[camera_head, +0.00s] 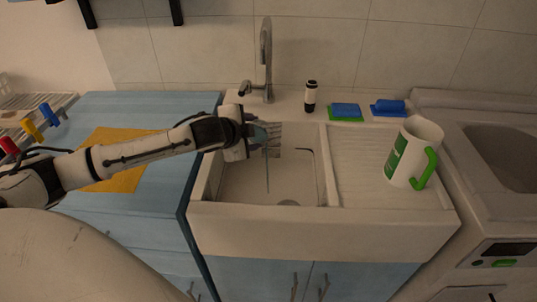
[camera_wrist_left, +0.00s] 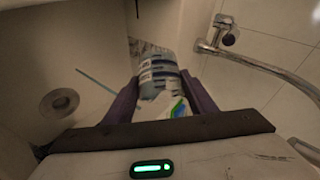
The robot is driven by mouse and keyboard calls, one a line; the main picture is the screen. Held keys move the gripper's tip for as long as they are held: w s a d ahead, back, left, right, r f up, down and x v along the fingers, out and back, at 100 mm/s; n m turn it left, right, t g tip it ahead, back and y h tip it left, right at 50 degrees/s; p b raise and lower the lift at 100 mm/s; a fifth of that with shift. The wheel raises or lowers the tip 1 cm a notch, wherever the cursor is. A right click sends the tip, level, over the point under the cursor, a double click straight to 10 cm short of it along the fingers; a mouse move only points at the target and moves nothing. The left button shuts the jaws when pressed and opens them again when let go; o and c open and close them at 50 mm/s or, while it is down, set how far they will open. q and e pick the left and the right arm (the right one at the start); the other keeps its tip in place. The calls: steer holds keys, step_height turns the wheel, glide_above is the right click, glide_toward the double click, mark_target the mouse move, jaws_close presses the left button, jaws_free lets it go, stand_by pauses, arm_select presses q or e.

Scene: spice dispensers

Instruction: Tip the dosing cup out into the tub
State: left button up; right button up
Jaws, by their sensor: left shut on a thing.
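My left gripper (camera_head: 258,136) reaches in from the left over the tub, a white sink basin (camera_head: 235,185). It is shut on the dosing cup, a small bluish see-through cup with marks on its side. In the left wrist view the cup (camera_wrist_left: 158,70) sits between the two purple fingers of the gripper (camera_wrist_left: 160,76). The cup looks tilted over the basin. A thin pale blue line (camera_head: 267,175) runs from it down towards the basin floor. It looks like a stream of liquid. The drain (camera_wrist_left: 59,103) also shows in the left wrist view. My right gripper is not in view.
A faucet (camera_head: 266,60) stands behind the basin. A white jug with a green handle (camera_head: 413,150) stands on the drainboard at right. An orange mat (camera_head: 125,178) lies at left.

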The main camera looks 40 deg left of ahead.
mark_target(263, 125)
arm_select(q)
steer(key=shift+d+r+m+t+y, duration=0.25)
steer(key=shift+r+m+t+y, duration=0.2)
steer(key=shift+y, duration=0.35)
stand_by(0.9)
steer(key=shift+s+d+m+t+b, duration=0.1)
steer(key=shift+m+t+b, duration=0.15)
steer(key=shift+b, duration=0.15)
steer(key=shift+m+y+b, duration=0.3)
steer(key=shift+y+b, duration=0.2)
steer(key=shift+b, duration=0.4)
steer(key=shift+s+d+r+m+t+y+b, duration=0.2)
steer(key=shift+d+t+y+b, duration=0.1)
steer(key=shift+d, duration=0.1)
steer(key=shift+s+d+r+m+t+y+b, duration=0.1)
steer(key=shift+d+m+t+y+b, duration=0.1)
steer(key=shift+d+t, duration=0.15)
stand_by(0.6)
steer(key=shift+s+d+m+t+y+b, duration=0.15)
steer(key=shift+d+m+t+y+b, duration=0.35)
steer(key=shift+b, duration=0.5)
stand_by(0.8)
